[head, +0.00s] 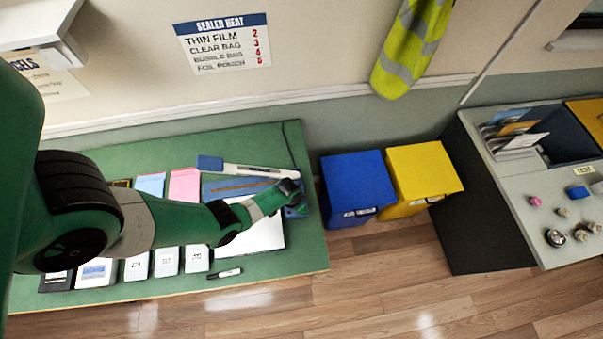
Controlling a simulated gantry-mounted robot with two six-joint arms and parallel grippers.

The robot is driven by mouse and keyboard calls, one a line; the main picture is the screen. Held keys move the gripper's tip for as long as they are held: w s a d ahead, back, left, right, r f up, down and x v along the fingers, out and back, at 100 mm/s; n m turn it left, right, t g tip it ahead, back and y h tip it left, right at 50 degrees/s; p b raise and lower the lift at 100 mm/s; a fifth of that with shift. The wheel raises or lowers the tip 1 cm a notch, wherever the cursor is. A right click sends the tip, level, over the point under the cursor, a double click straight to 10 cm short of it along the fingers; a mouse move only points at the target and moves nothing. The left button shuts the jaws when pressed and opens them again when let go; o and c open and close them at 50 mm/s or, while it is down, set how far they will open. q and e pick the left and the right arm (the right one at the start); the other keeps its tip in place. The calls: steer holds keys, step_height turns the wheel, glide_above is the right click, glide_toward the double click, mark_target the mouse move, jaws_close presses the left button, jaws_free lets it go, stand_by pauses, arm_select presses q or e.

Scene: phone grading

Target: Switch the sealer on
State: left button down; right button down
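The sealer (247,171) lies near the back right of the green table, with a long white upper arm, a blue end at the left and a blue-grey base. My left arm reaches in from the left across the table. Its gripper (294,196) is at the right end of the sealer, over or against it; I cannot tell whether they touch. The fingers are too small and dark to tell open from shut. The sealer's switch cannot be made out; that end is partly hidden by my gripper. My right gripper is not in view.
The green table (300,262) holds a white sheet (262,238), a marker (224,273), pink and blue pads and several white cards or boxes. A blue bin (357,185) and a yellow bin (424,178) stand right of it. A wall sign (222,44) lists sealer heat settings.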

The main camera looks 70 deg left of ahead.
arm_select(q)
steer(key=shift+f+b, duration=0.9)
stand_by(0.8)
